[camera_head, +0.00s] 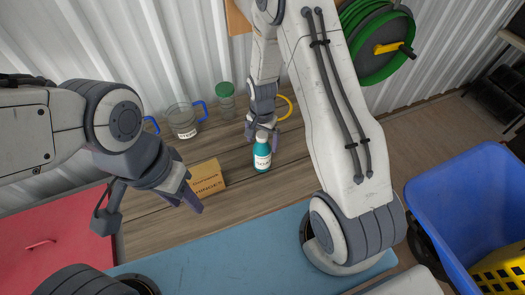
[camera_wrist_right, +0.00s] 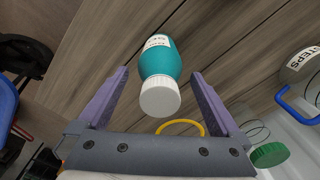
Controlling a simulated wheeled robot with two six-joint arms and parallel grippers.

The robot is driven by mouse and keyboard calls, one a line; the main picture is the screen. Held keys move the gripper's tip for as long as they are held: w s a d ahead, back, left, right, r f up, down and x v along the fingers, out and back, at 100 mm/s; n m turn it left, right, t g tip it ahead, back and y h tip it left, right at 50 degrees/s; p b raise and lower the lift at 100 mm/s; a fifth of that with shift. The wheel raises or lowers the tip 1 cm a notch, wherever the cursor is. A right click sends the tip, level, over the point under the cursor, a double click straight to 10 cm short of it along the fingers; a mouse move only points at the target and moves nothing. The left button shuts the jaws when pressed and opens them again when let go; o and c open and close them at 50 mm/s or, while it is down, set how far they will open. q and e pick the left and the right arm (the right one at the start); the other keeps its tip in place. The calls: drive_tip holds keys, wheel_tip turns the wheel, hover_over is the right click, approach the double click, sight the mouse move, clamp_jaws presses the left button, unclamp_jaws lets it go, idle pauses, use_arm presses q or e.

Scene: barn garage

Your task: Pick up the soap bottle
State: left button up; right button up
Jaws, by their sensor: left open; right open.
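The soap bottle (camera_head: 262,157) is a teal bottle with a white cap and a white label. It stands on the wooden tabletop (camera_head: 236,162). In the right wrist view, the bottle (camera_wrist_right: 160,62) lies between the two purple fingers, its white cap toward the palm. A gap shows on each side, so the fingers look apart from it. My right gripper (camera_head: 263,133) is open just behind and above the bottle in the head view; it also shows in the wrist view (camera_wrist_right: 160,74). My left gripper (camera_head: 150,211) is open and empty, left of a cardboard box (camera_head: 207,178).
Behind stand a clear jug (camera_head: 183,120) with a blue handle and a green-lidded jar (camera_head: 225,100). A yellow ring (camera_head: 288,106) is beside my right gripper. A red box (camera_head: 50,235) is front left. A blue bin (camera_head: 465,200) stands right. Bare wood shows around the bottle's front.

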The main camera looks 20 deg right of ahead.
drive_tip(key=shift+f, duration=1.1)
clamp_jaws()
drive_tip(key=shift+r, duration=0.1)
